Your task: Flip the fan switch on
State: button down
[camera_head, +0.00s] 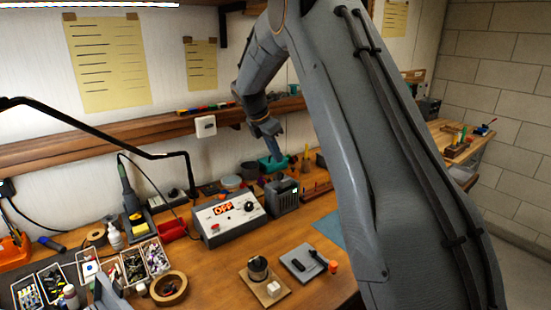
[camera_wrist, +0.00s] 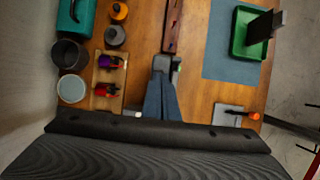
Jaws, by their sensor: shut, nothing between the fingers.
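A grey box with a front grille (camera_head: 282,197), which looks like the fan unit, stands on the bench beside a control box (camera_head: 230,217) whose display reads OFF. The control box has a red button and a dark knob. I cannot make out which part is the fan switch. My gripper (camera_head: 275,155) is above and behind the grey box, pointing down, apart from it as far as I can see. In the wrist view my gripper (camera_wrist: 160,92) is shut and empty, with a grey part just beyond its tips.
A small white box (camera_head: 205,126) is on the wall shelf's edge. A soldering iron stand (camera_head: 135,215), lamp arm and part bins stand at left. A wooden rack (camera_wrist: 108,80), teal case (camera_wrist: 75,18) and green tray (camera_wrist: 240,40) show in the wrist view. The bench front is partly clear.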

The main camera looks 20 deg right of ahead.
jog(key=r+p, duration=0.1)
jog(key=r, duration=0.1)
jog(key=r+p, duration=0.1)
jog(key=r, duration=0.1)
jog(key=d+r+p, duration=0.1)
jog(key=shift+w+r, duration=0.15)
jog(key=shift+r, duration=0.25)
jog(key=s+a+f+m+y+b, duration=0.1)
jog(key=s+a+f+m+b, duration=0.2)
jog(key=s+f+m, duration=0.3)
jog(key=s+a+f+m+y+b, duration=0.2)
jog(key=s+f+m, duration=0.5)
jog(key=s, duration=1)
jog(key=s+a+f+m+y+b, duration=0.1)
jog(key=s+a+f+m+b, duration=0.3)
jog(key=s, duration=0.8)
jog(key=shift+s+a+f+m+y+b, duration=0.1)
jog(key=shift+a+f+m+y+b, duration=0.1)
jog(key=shift+f+m+b, duration=0.7)
jog(key=shift+s+a+f+m+y+b, duration=0.15)
jog(key=shift+f+m, duration=0.2)
jog(key=shift+m, duration=1.05)
